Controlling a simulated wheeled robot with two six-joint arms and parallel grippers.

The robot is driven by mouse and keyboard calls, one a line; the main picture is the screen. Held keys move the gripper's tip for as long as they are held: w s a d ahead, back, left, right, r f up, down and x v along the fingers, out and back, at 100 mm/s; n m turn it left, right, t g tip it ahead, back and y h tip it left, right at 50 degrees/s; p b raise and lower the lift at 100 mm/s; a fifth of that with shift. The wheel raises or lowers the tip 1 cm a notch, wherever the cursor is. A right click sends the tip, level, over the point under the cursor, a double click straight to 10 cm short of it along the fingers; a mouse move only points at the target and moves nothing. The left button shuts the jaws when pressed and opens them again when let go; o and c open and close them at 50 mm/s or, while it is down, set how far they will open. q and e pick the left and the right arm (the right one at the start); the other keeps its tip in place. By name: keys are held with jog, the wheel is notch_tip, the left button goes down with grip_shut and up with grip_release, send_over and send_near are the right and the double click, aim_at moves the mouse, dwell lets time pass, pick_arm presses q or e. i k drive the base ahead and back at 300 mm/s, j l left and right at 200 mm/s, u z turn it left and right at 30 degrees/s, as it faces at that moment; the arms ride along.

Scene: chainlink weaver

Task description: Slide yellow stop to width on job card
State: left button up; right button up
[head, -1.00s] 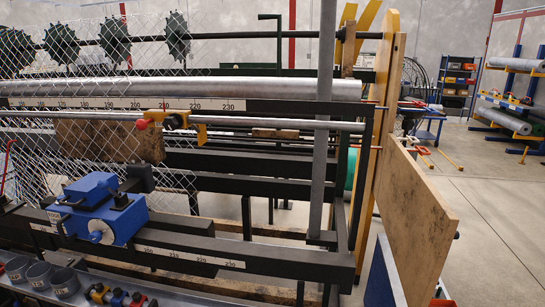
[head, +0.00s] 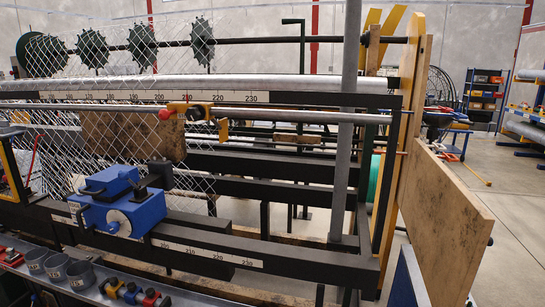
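The yellow stop (head: 196,111) sits on the silver rail (head: 300,116) in the head view, with a red knob (head: 165,114) on its left side. It lies just below the upper numbered scale (head: 215,97), left of the 220 mark as seen from here. A yellow piece hangs down at its right end. The job card is not identifiable in view. Neither of my grippers can be made out.
A blue machine head (head: 118,205) rides on the lower dark beam, beside a lower scale (head: 205,254). Chain-link mesh (head: 70,135) hangs at left. Cups (head: 58,266) stand on the front shelf. A wooden panel (head: 440,215) juts out at right, with open floor beyond.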

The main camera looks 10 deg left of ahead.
aim_at(175, 110)
jog(key=u, duration=0.2)
jog(key=j+u, duration=0.3)
jog(key=j, duration=0.15)
jog(key=i+j+u, duration=0.1)
jog(key=j+u, duration=0.2)
jog(key=j, duration=0.15)
jog(key=i+j+u, duration=0.15)
jog(key=j+u, duration=0.15)
jog(key=j, duration=0.15)
jog(key=i+j, duration=0.15)
jog(key=j, duration=0.25)
jog(key=i+j, duration=0.15)
jog(key=j, duration=0.25)
jog(key=i+j+u, duration=0.1)
jog(key=j, duration=0.3)
jog(key=i+j, duration=0.2)
jog(key=j, duration=0.2)
jog(key=i+j, duration=0.15)
jog(key=j, duration=0.25)
jog(key=i+j+u, duration=0.1)
jog(key=j, duration=0.3)
jog(key=z, duration=2.15)
jog(key=i+l+u, duration=0.1)
jog(key=i+l, duration=0.35)
jog(key=i, duration=0.1)
